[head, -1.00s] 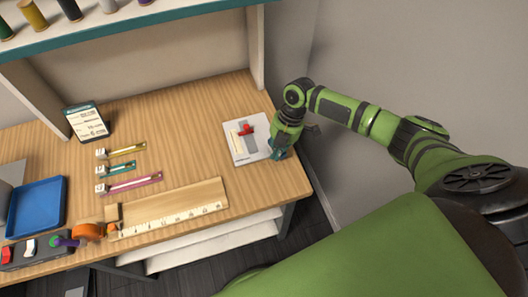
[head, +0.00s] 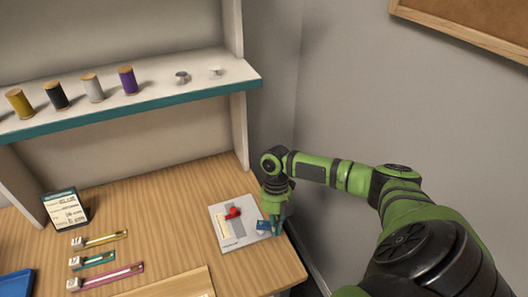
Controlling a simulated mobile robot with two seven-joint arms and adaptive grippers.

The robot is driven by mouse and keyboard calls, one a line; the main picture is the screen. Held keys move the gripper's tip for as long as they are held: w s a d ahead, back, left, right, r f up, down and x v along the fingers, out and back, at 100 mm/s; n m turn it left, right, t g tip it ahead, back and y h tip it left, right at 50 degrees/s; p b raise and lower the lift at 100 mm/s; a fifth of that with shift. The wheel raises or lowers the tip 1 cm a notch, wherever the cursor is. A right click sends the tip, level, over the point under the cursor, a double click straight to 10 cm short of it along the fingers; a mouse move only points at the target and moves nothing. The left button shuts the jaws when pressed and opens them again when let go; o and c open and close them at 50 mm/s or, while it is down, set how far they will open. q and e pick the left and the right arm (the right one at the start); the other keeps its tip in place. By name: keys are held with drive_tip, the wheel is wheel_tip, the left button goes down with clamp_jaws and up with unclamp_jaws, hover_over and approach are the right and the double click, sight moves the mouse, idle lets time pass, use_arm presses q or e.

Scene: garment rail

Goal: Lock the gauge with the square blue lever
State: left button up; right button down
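The gauge is a white plate (head: 231,242) lying flat near the right end of the wooden table. It carries a grey strip, a pale scale and a red knob (head: 233,213). A small square blue lever (head: 263,226) shows at its right side. My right gripper (head: 276,228) points down over the right edge of the plate, close beside the blue lever. I cannot tell whether it touches the lever or how its fingers stand. My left gripper is out of view.
Yellow, teal and pink gauges (head: 106,284) lie at the left, before a card on a stand (head: 65,209). A shelf (head: 190,89) with thread spools overhangs the back. A wall stands right of the table. The wood between the card and the plate is clear.

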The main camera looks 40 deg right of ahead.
drive_tip(key=shift+w+a, duration=0.5)
drive_tip(key=shift+w, duration=0.05)
idle(0.4)
